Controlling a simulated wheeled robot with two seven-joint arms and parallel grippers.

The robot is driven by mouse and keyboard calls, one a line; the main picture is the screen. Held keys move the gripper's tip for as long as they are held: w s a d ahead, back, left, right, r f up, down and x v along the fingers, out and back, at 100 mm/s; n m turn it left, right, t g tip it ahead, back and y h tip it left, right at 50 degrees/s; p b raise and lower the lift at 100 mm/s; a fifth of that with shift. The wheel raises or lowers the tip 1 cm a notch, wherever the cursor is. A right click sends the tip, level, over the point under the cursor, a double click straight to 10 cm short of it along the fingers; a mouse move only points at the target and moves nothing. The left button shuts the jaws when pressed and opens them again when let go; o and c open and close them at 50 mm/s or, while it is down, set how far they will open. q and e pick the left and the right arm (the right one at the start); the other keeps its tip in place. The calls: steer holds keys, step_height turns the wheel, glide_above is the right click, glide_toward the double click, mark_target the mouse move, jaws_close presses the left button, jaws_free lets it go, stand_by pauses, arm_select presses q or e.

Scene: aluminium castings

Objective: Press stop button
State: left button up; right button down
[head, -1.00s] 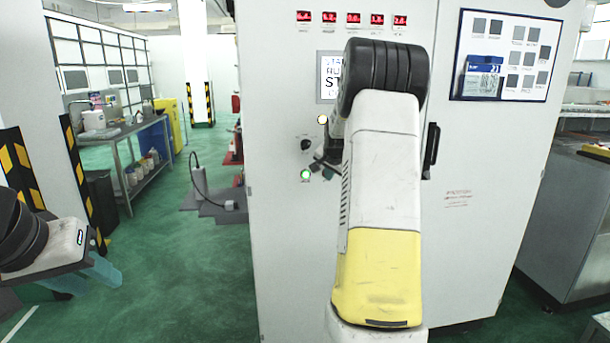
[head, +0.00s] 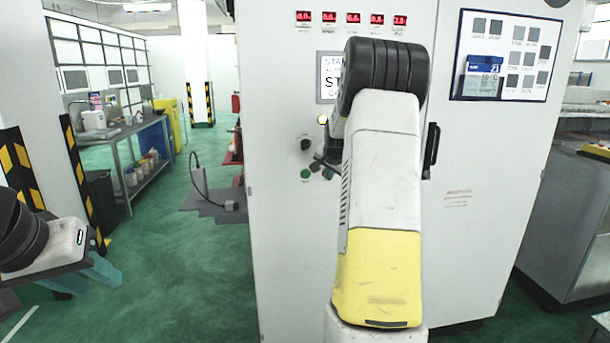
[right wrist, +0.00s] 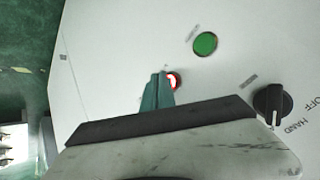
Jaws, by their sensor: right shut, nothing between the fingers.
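The stop button (right wrist: 173,80) is red with a bright lit ring in the right wrist view, partly covered by my right gripper (right wrist: 160,78). The teal fingers are shut and empty, with their tips at the button; whether they touch or press it I cannot tell. In the head view my right arm hides most of that gripper and the stop button. A green button (head: 305,174) sits beside it on the white cabinet (head: 285,250), unlit; it also shows in the right wrist view (right wrist: 205,43). My left gripper (head: 85,277) is open and empty at far left.
A black rotary switch (right wrist: 272,103) is near the fingers in the right wrist view. A pale lamp (head: 322,119), a partly hidden screen (head: 328,75) and red displays (head: 352,18) are higher up. A black door handle (head: 431,148) stands right of my arm. Green floor lies open at left.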

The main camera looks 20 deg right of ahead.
steer(key=shift+s+a, duration=0.15)
steer(key=shift+s, duration=0.3)
steer(key=shift+s+a, duration=0.2)
steer(key=shift+s, duration=0.6)
steer(key=shift+s+a, duration=0.2)
steer(key=shift+s, duration=0.65)
steer(key=shift+s+a, duration=0.2)
steer(key=shift+s, duration=0.6)
